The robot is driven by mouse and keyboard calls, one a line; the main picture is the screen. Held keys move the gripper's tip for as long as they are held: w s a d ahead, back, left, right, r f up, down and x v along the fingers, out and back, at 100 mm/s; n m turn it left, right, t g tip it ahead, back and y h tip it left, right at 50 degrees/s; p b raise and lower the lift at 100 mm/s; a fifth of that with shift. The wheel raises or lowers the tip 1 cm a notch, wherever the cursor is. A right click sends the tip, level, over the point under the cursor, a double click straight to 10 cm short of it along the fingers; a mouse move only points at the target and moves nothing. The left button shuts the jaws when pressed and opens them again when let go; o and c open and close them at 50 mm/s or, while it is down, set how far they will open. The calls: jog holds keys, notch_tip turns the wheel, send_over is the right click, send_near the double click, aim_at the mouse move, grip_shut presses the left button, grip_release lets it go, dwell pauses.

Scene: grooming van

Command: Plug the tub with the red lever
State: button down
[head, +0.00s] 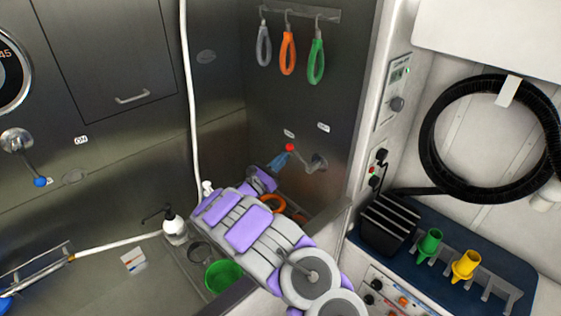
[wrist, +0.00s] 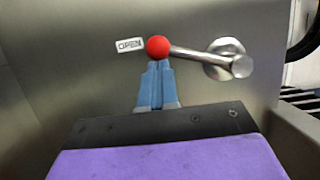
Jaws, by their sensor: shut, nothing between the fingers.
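The red lever is a metal rod with a red ball end (wrist: 158,46). It reaches left from a round mount on the metal wall, nearly level and slightly raised at the ball. An OPEN label (wrist: 130,45) is just left of the ball. In the head view the red ball (head: 289,147) is on the tub's right wall. My gripper (wrist: 158,68) is shut and empty, its blue fingertips right below the ball, touching or nearly so. In the head view my gripper (head: 282,158) is beside the lever.
A blue-ended lever (head: 40,182) is on the left wall. A green bowl (head: 222,277), a soap bottle (head: 174,226) and an orange ring (head: 272,203) are low around my arm. Several loops (head: 288,52) hang above.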

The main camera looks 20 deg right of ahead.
jog(key=shift+r+m+g, duration=0.3)
jog(key=shift+r+m, duration=0.15)
jog(key=shift+m, duration=0.35)
jog(key=shift+s+r+m+g+h, duration=0.15)
jog(key=shift+r+m+g, duration=0.2)
jog(key=shift+m, duration=0.3)
jog(key=shift+r+m+g+h, duration=0.15)
jog(key=shift+r+m+g, duration=0.2)
jog(key=shift+m, duration=0.3)
jog(key=s+r+m, duration=0.1)
jog(key=m, duration=0.1)
jog(key=s+r+m+g, duration=0.1)
jog(key=r+m, duration=0.1)
jog(key=s+d+r+m+g, duration=0.1)
jog(key=r, duration=0.1)
jog(key=shift+s+m, duration=0.1)
jog(key=shift+m, duration=0.3)
jog(key=shift+s+d+r+m+g, duration=0.25)
jog(key=shift+s+m, duration=0.2)
jog(key=shift+m, duration=0.15)
jog(key=shift+s+d+r+m+g, duration=0.2)
jog(key=shift+s+m+g, duration=0.1)
jog(key=shift+s+m, duration=0.25)
jog(key=shift+s+d+r+m+g, duration=0.15)
jog(key=shift+s+r+m+g, duration=0.2)
jog(key=shift+m, duration=0.3)
jog(key=shift+s+f, duration=0.1)
jog(key=shift+s, duration=0.05)
